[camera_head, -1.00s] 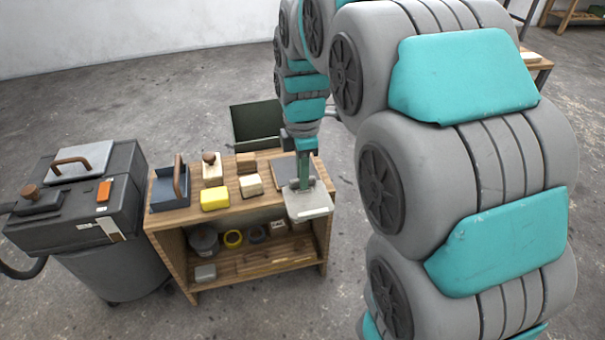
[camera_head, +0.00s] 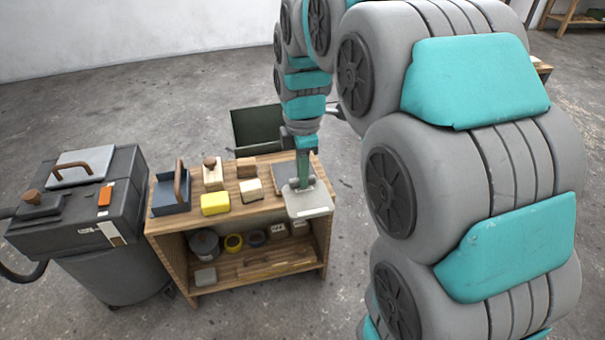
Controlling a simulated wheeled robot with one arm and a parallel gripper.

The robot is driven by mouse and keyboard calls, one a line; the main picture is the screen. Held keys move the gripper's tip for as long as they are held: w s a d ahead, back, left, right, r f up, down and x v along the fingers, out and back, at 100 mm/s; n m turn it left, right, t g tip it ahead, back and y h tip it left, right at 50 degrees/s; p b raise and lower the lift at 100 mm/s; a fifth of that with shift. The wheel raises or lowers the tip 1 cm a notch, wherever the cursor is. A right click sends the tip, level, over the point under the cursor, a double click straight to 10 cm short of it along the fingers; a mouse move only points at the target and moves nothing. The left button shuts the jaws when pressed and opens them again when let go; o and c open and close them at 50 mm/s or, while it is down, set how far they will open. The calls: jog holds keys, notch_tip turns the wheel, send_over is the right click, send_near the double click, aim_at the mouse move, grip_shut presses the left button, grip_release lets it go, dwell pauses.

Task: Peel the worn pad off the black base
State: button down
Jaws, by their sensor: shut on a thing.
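My gripper (camera_head: 302,184) points down at the right end of the wooden bench. It is shut on a pale, flat sheet that looks like the worn pad (camera_head: 312,203). The pad sits at the bench's front right corner and covers part of it. A dark grey slab, probably the black base (camera_head: 281,174), lies just behind and left of the pad, partly hidden by my gripper. I cannot tell whether the pad still touches the base.
The bench top (camera_head: 237,204) holds a blue-grey tray (camera_head: 169,206) with a brown handle, a yellow block (camera_head: 214,204) and several wooden blocks. A lower shelf holds tape rolls and a tin. A grey bin (camera_head: 115,275) stands left. A dark green panel (camera_head: 256,126) is behind.

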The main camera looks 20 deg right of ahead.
jog(key=shift+r, duration=0.55)
dwell(0.4)
jog(key=shift+r+p, duration=1.6)
jog(key=shift+r, duration=1.9)
jog(key=shift+f, duration=0.1)
